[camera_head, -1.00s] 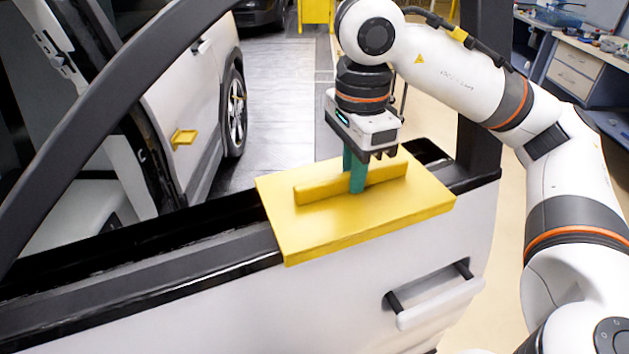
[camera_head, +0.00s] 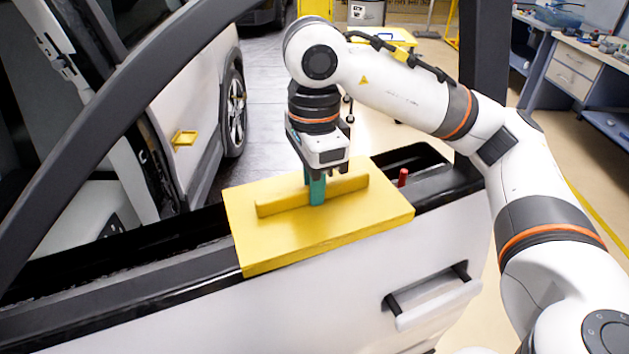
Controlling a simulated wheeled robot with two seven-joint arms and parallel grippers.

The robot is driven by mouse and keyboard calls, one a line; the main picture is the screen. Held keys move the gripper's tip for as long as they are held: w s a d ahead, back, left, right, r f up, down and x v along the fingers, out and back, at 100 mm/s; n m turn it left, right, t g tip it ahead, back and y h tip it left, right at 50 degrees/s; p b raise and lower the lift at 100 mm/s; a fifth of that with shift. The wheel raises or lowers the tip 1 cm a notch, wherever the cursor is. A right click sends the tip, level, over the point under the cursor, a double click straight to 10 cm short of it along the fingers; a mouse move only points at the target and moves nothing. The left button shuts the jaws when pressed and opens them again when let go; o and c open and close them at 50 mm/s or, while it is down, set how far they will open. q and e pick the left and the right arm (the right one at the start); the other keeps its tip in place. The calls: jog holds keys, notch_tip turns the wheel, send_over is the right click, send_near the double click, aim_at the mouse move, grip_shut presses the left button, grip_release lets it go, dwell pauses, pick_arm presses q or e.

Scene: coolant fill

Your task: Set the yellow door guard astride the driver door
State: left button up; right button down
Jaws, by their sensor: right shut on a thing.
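The yellow door guard (camera_head: 330,222) is a flat plate with a raised ridge along its top. It lies across the top edge of the white driver door (camera_head: 340,285), covering part of the black sill. Its underside is hidden, so I cannot tell whether it rests on the sill or hovers just above. My right gripper (camera_head: 316,190), with green fingers, is shut on the guard's ridge from above. My left gripper is not in view.
The black window frame (camera_head: 120,110) slopes up at the left. A red pin (camera_head: 403,177) stands on the sill just right of the guard. The door handle (camera_head: 435,300) is below. A second white car (camera_head: 190,95) and a workbench (camera_head: 580,70) stand behind.

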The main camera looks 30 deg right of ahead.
jog(key=shift+f+b, duration=0.35)
jog(key=shift+f, duration=0.15)
jog(key=c, duration=1.4)
grip_release()
jog(key=shift+r, duration=0.15)
jog(key=shift+r+p, duration=0.3)
jog(key=shift+p, duration=0.1)
notch_tip(320, 180, up, 12)
jog(key=p, duration=0.1)
jog(key=shift+r+p, duration=0.25)
jog(key=shift+p, duration=0.05)
